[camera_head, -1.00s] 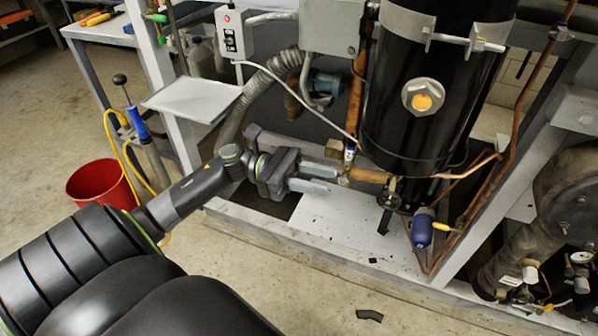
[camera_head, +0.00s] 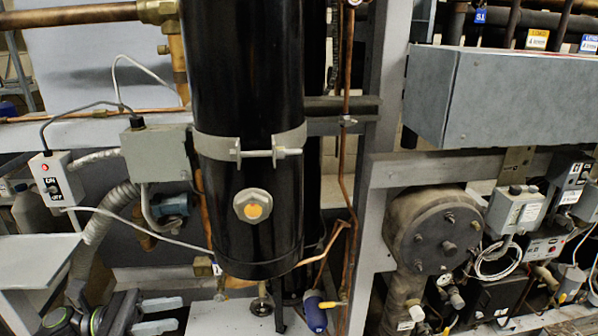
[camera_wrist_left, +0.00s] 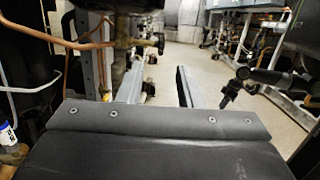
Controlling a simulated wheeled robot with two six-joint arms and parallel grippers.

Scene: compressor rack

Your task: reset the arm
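My left gripper (camera_head: 178,314) is at the lower left of the head view, in front of the rack's base and left of the black tank's foot. Its two grey fingers are apart with nothing seen between them. In the left wrist view the fingers (camera_wrist_left: 158,88) also stand apart, with bare floor beyond. A black jointed arm (camera_wrist_left: 275,78) at the right of that view looks like my right arm. Its gripper (camera_wrist_left: 228,100) points down, small and dark, so its opening cannot be made out.
The black tank (camera_head: 245,110) stands behind and right of my left gripper. A small valve (camera_head: 262,305) and a blue-bodied part (camera_head: 314,312) sit below it. A ribbed hose (camera_head: 95,235) and a grey shelf (camera_head: 38,260) are at the left. Copper pipes (camera_wrist_left: 75,42) are close in the wrist view.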

